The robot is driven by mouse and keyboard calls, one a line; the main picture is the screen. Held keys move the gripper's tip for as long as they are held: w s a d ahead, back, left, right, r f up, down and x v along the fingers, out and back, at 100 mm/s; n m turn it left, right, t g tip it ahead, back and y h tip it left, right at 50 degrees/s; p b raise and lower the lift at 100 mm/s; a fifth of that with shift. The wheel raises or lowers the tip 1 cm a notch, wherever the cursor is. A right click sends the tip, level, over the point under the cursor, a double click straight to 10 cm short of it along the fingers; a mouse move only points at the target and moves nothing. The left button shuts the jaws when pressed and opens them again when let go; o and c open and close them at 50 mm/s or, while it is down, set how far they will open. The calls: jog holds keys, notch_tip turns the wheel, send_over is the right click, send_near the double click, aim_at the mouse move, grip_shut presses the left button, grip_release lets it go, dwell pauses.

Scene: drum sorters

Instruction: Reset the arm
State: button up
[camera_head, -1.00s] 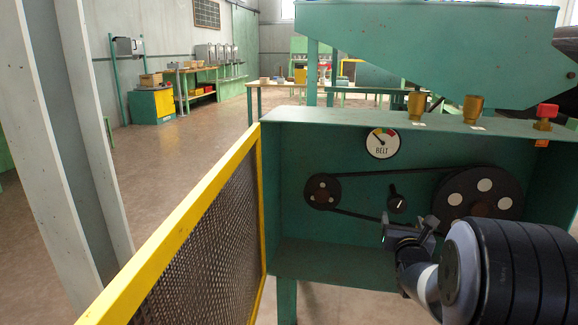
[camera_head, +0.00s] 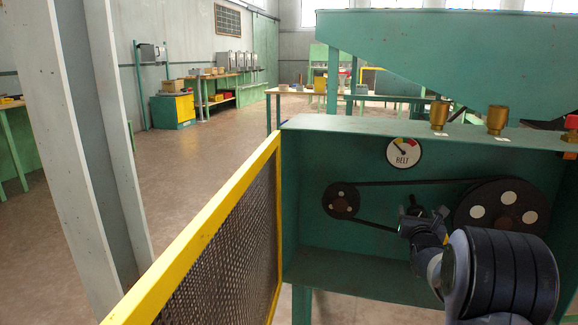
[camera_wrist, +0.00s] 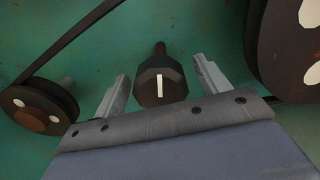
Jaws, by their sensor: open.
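My gripper (camera_head: 415,216) is in front of the belt housing, between the two pulleys. In the wrist view my gripper (camera_wrist: 160,68) is open, with one finger on each side of a dark faceted knob (camera_wrist: 160,86) with a white mark. The mark stands nearly upright. I cannot tell whether the fingers touch the knob; narrow gaps show beside it. In the head view my gripper hides the knob.
The green belt housing (camera_head: 330,262) holds a small pulley (camera_head: 341,201), a large pulley (camera_head: 503,207) and a BELT gauge (camera_head: 403,153). A yellow-framed mesh door (camera_head: 222,235) stands open at left. A grey post (camera_head: 80,130) stands further left, with open floor (camera_head: 190,180) beyond.

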jog(key=shift+s, duration=0.1)
jog(key=v, duration=1.1)
jog(key=x, duration=1.1)
jog(key=shift+m, duration=0.3)
jog(key=m, duration=0.4)
jog(key=shift+m, duration=0.4)
jog(key=m, duration=0.5)
jog(key=shift+d+f, duration=0.1)
jog(key=m, duration=0.5)
jog(key=shift+f+m, duration=0.1)
jog(key=shift+m, duration=0.3)
jog(key=m, duration=0.4)
